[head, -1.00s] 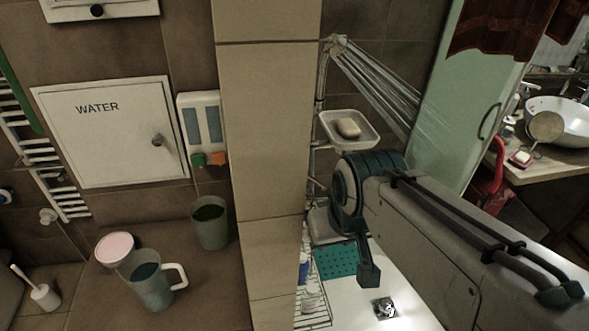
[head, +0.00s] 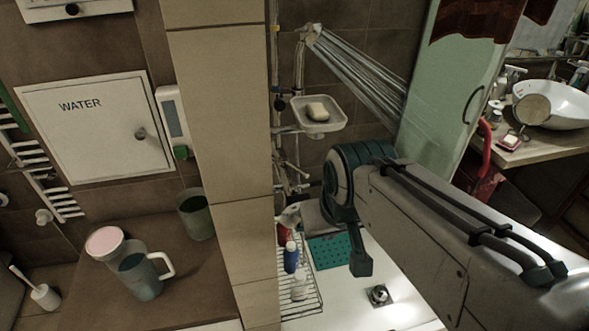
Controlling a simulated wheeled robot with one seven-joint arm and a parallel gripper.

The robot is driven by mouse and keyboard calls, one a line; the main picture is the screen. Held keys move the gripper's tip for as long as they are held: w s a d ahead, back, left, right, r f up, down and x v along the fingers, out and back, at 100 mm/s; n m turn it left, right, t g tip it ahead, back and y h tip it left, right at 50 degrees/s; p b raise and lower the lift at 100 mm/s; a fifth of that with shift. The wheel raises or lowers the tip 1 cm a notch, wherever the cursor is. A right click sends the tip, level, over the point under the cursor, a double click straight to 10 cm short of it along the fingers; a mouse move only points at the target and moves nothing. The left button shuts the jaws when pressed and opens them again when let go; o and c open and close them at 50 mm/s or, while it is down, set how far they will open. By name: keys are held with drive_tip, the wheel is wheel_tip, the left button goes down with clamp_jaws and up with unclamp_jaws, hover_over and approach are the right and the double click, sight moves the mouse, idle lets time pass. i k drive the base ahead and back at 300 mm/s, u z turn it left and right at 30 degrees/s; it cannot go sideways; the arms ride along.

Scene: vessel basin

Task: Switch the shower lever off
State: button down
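The shower head (head: 313,34) is high on the tiled wall beyond the pillar, and streaks of water spray from it down to the right. A metal mixer fitting (head: 291,178) with thin handles shows below the soap dish, right of the pillar edge. It is small and dark, so I cannot make out which part is the lever or how it is set. My arm reaches in from the lower right. Its teal end, with a dark finger-like piece (head: 361,262) hanging down, is right of and nearer than the fitting. The arm hides most of the gripper.
A tiled pillar (head: 218,120) stands left of the shower. A soap dish (head: 318,113) juts from the wall above my arm's end. A wire rack (head: 308,303) with bottles is below. A green door panel (head: 450,85) and a sink (head: 556,104) are at right.

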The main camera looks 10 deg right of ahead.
sight(282, 160)
drive_tip(key=k, duration=1.3)
drive_tip(key=z, duration=0.65)
drive_tip(key=i, duration=1.35)
drive_tip(key=u, duration=0.65)
